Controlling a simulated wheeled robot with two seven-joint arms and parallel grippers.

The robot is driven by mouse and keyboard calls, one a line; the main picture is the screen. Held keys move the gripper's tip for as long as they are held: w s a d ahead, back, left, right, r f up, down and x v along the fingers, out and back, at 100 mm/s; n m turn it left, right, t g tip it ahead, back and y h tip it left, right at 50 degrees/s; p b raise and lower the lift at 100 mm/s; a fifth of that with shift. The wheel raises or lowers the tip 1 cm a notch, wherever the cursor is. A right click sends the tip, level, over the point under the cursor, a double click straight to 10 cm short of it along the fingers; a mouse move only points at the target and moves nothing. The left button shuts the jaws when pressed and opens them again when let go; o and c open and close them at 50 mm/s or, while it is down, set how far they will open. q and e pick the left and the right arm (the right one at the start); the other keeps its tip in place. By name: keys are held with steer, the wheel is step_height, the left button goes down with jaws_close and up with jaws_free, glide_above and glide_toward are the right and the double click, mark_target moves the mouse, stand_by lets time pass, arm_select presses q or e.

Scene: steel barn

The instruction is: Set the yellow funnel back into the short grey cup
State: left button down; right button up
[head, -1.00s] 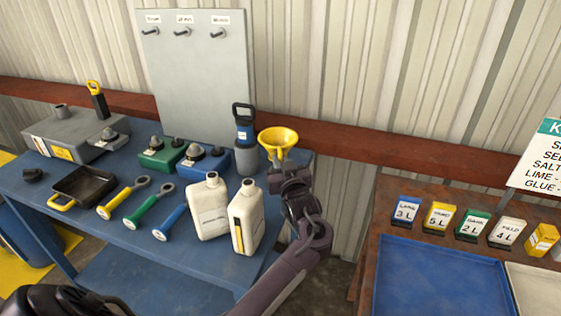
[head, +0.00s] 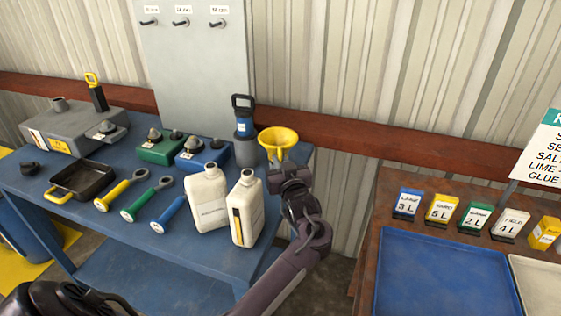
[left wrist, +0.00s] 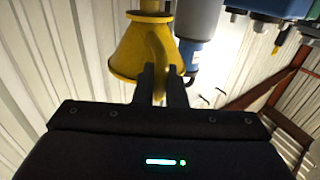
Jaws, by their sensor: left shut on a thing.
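The yellow funnel (head: 278,138) is upright, mouth up, at the back right corner of the blue table. My left gripper (head: 284,170) is shut on the funnel, just below its rim on the near side. In the left wrist view the funnel (left wrist: 140,50) appears with its wide end towards the fingers (left wrist: 161,85). A grey cup (head: 246,155) stands just left of the funnel, with a blue tool with a black loop handle in it. It also shows in the left wrist view (left wrist: 197,18). I see no empty short grey cup for certain; the funnel's spout is mostly hidden by my gripper.
Two white jugs (head: 208,205) stand on the blue table (head: 120,225), left of my arm. Several coloured-handled tools, a black pan (head: 82,180) and a grey box (head: 60,128) lie further left. A brown table with a blue tray (head: 440,275) is at right, past a gap.

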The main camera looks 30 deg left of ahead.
arm_select(q)
steer(key=shift+f+b, duration=0.5)
steer(key=shift+f, duration=0.35)
steer(key=c, duration=1.4)
jaws_free()
steer(key=b+v, duration=0.1)
steer(key=v, duration=0.6)
steer(key=shift+s+d, duration=0.25)
steer(key=shift+d, duration=0.05)
step_height(320, 180, up, 5)
steer(key=p, duration=0.4)
